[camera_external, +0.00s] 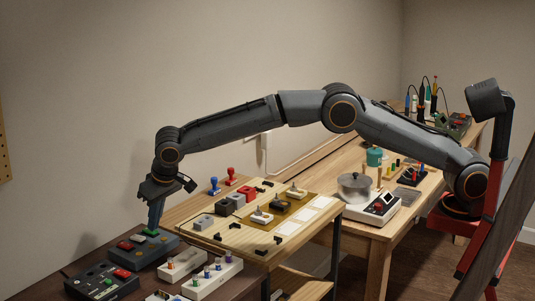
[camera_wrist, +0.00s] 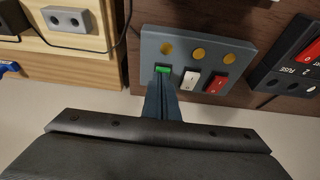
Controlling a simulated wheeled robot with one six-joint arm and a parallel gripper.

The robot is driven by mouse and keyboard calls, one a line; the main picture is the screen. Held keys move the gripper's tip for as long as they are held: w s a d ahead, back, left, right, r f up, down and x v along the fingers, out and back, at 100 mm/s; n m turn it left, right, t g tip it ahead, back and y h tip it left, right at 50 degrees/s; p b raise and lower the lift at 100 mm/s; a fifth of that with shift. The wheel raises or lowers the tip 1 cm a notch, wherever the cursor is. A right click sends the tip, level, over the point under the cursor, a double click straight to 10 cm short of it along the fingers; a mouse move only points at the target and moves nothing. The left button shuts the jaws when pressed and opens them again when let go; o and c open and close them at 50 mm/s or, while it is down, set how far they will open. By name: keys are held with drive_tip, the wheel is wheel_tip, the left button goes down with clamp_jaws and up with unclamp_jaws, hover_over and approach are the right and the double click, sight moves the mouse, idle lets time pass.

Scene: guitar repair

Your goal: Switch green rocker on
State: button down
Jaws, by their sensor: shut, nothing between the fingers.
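A grey-blue switch box (camera_external: 160,246) stands on the dark bench at the lower left. In the wrist view the box (camera_wrist: 228,50) carries a row of three rockers: the green rocker (camera_wrist: 162,69), a white rocker (camera_wrist: 190,79) and a red rocker (camera_wrist: 215,84). A round amber disc sits above each. My gripper (camera_wrist: 163,82) is shut and empty, with its tips at the lower edge of the green rocker, partly covering it. In the external view the fingers point down at the green rocker (camera_external: 150,232). I cannot tell whether the tips touch it or which way it is tilted.
A black box with red switches (camera_external: 102,282) stands close to the switch box. A wooden board (camera_external: 232,235) with stamps and small blocks lies to the right.

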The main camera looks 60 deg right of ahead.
drive_tip(key=shift+s+t, duration=0.2)
drive_tip(key=shift+t, duration=0.1)
drive_tip(key=shift+w+f, duration=0.1)
drive_tip(key=shift+f, duration=0.05)
drive_tip(key=shift+w+r+b, duration=0.3)
drive_tip(key=shift+w+b, duration=0.1)
drive_tip(key=shift+w, duration=0.35)
drive_tip(key=shift+r, duration=0.15)
drive_tip(key=shift+s+r, duration=0.1)
drive_tip(key=shift+r, duration=0.25)
drive_tip(key=v, duration=0.2)
drive_tip(key=p+v, duration=0.1)
drive_tip(key=v, duration=0.1)
drive_tip(key=shift+w+r, duration=0.35)
drive_tip(key=s+b+v, duration=0.1)
drive_tip(key=v, duration=0.7)
drive_tip(key=shift+s, duration=0.15)
